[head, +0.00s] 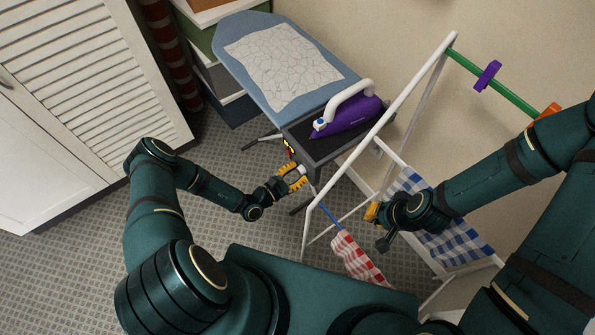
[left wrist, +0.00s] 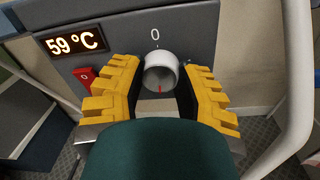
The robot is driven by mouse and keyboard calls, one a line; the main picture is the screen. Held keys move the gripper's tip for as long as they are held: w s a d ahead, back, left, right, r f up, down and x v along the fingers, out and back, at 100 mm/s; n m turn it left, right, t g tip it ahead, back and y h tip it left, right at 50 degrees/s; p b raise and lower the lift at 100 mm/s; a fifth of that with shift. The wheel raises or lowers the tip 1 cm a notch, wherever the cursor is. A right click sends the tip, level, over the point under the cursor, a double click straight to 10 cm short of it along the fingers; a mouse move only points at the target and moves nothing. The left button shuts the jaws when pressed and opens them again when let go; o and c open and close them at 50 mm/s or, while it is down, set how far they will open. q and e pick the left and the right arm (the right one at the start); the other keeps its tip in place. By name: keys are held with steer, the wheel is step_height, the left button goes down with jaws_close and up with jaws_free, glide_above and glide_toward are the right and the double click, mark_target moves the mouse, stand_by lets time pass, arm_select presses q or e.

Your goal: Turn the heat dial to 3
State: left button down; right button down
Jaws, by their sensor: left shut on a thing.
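The heat dial (left wrist: 160,72) is a pale round knob on the grey front panel (left wrist: 190,28). A 0 is printed above it, and a red mark shows low on its face. Any number 3 is not visible. My left gripper (left wrist: 158,88), with yellow fingers, is shut on the dial, one finger on each side. In the head view, this gripper (head: 294,176) is at the front end of the ironing station. My right gripper (head: 372,212) is by the drying rack; its fingers are mostly hidden, so its opening is unclear.
A lit display (left wrist: 76,40) reads 59 °C, above a red switch (left wrist: 84,77) marked 0. A white drying rack (head: 395,92) with hanging cloths stands close on the right.

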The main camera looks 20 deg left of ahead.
arm_select(q)
steer(key=m, duration=0.3)
steer(key=shift+m+h, duration=0.3)
steer(key=shift+m, duration=0.1)
steer(key=m, duration=0.4)
steer(key=shift+m, duration=0.4)
steer(key=m, duration=0.4)
steer(key=shift+m+h, duration=0.3)
steer(key=shift+h, duration=0.1)
steer(key=shift+m, duration=2.1)
steer(key=c, duration=0.5)
jaws_free()
steer(key=shift+c, duration=0.2)
